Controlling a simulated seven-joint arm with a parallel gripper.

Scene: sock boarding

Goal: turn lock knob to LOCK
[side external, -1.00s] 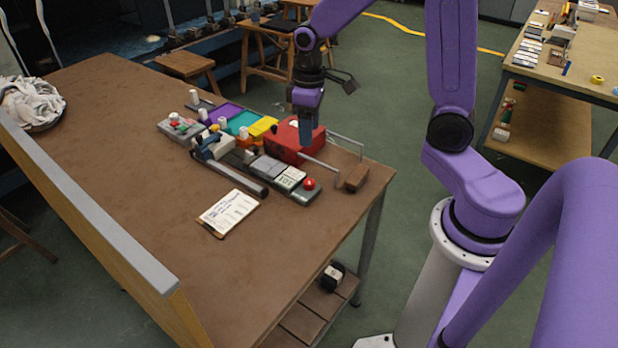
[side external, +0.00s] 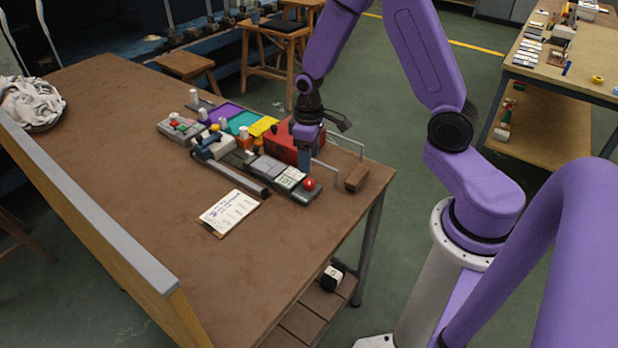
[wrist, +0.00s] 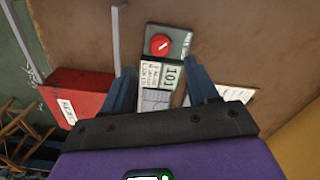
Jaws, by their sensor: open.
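The red lock knob (side external: 309,184) sits at the near right end of the row of control panels on the table. In the wrist view the knob (wrist: 160,44) is round and red with a pale pointer mark, on a grey-green plate above a label reading 101. My gripper (side external: 304,170) is pointing down close to the knob, at the right end of the panels. In the wrist view my gripper's two blue fingers (wrist: 160,80) are apart with nothing between them. The knob lies ahead of the fingertips, not between them. I cannot read the LOCK marking.
A red box (side external: 285,145) stands just behind the gripper, with metal rails beside it. A clipboard (side external: 229,212) lies in front of the panels on the brown table (side external: 150,220). The front table area is clear.

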